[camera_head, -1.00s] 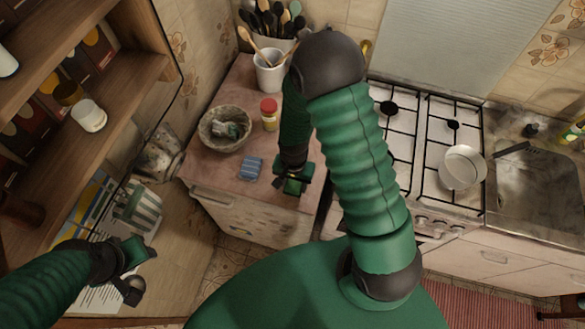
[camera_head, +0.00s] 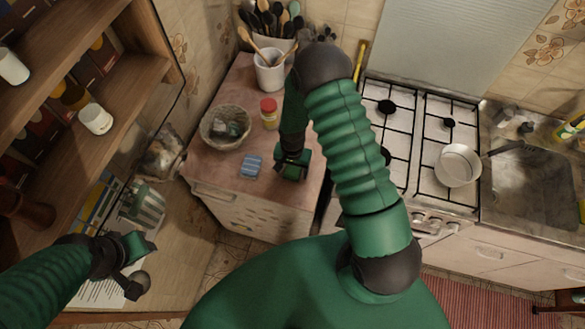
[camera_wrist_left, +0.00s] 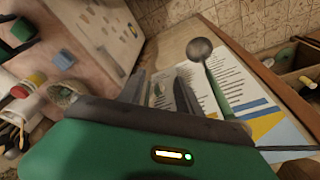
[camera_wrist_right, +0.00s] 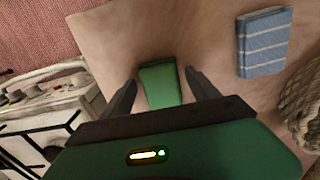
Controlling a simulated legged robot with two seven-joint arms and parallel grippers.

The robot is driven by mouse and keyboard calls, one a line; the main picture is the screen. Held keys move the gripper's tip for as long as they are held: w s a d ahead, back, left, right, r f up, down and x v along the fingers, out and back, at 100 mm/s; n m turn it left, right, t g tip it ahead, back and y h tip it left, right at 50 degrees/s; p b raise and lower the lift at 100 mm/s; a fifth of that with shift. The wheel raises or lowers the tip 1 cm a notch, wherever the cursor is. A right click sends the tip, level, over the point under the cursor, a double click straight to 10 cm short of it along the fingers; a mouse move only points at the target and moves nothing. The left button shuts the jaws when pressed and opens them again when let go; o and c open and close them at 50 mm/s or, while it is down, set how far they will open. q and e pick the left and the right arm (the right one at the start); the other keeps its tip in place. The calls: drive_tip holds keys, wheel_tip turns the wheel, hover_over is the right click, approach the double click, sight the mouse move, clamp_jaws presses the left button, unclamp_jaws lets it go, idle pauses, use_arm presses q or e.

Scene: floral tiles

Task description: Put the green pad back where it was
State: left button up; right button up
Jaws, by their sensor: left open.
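The green pad (camera_wrist_right: 160,84) lies on the countertop in the right wrist view. My right gripper (camera_wrist_right: 162,82) is above it, with its fingers apart on either side of the pad and a gap on both sides. In the head view my right gripper (camera_head: 291,172) is low over the counter's front right part and largely hides the pad. A blue striped pad (camera_wrist_right: 265,42) lies apart from the green one; it also shows in the head view (camera_head: 252,166). My left gripper (camera_head: 138,260) is open and empty over the lower left surface.
A woven basket (camera_head: 226,127), a red-lidded jar (camera_head: 269,112) and a white utensil pot (camera_head: 270,76) stand on the counter (camera_head: 222,172). The stove with a white pan (camera_head: 457,166) is to the right. A ladle (camera_wrist_left: 200,50) and printed papers are near my left gripper.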

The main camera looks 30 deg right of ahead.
sight(291, 172)
drive_tip(key=shift+r, duration=0.15)
wheel_tip(291, 172, up, 13)
drive_tip(key=n+b, duration=0.1)
drive_tip(key=b, duration=0.1)
drive_tip(key=s+a+r+n+t, duration=0.3)
drive_tip(key=s+a+r+n, duration=0.4)
drive_tip(key=s+r+n, duration=0.25)
drive_tip(key=shift+m, duration=0.25)
drive_tip(key=b+x, duration=0.4)
drive_tip(key=x, duration=0.1)
drive_tip(key=shift+s+d+f, duration=0.15)
drive_tip(key=shift+s+d, duration=0.05)
drive_tip(key=shift+s, duration=0.05)
drive_tip(key=shift+s, duration=0.1)
drive_tip(key=shift+a, duration=0.2)
